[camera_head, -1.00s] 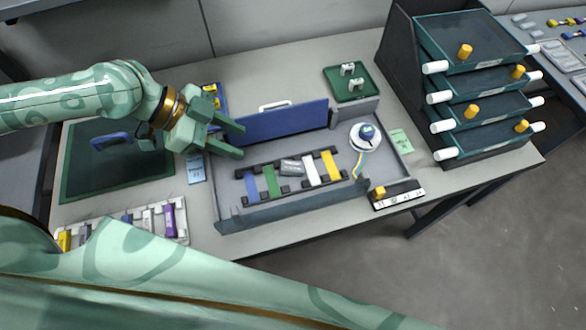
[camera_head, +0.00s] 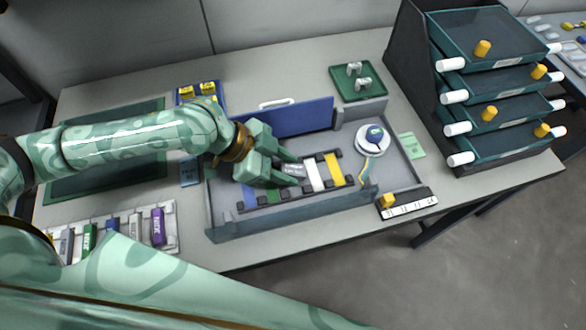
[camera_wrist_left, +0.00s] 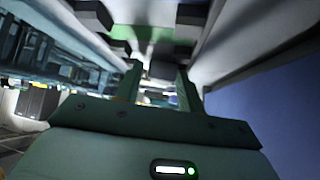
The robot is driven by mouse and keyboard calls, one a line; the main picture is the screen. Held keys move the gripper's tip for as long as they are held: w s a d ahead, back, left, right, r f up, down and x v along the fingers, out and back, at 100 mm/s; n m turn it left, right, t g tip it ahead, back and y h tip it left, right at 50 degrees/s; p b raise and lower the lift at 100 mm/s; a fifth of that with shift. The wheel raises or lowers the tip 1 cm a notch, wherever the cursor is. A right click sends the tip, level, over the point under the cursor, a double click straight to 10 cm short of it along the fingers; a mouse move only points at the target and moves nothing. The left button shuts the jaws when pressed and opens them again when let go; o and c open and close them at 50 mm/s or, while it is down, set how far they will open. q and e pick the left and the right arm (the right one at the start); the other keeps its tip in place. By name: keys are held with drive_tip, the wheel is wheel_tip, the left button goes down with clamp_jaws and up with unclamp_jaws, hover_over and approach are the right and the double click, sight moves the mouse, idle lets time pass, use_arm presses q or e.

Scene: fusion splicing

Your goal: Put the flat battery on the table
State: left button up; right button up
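A grey battery (camera_head: 293,169), which I take to be the flat one, lies among the coloured batteries in the rack inside the grey open-topped box. My left gripper (camera_head: 296,171) reaches into the box from the left, its two fingers apart at either side of the grey battery. The gripper partly covers it, and I see no clear grip on it. In the left wrist view the fingers (camera_wrist_left: 159,85) stand apart with a dark grey block beyond them. The table (camera_head: 290,258) is light grey. My right gripper is not in view.
The box's blue panel (camera_head: 305,119) with a white handle stands behind the gripper. White (camera_head: 312,177) and yellow batteries are right of it. A rack of coloured batteries (camera_head: 170,240) sits front left. A drawer tower (camera_head: 420,50) stands at right.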

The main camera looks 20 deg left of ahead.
use_arm(q)
clamp_jaws()
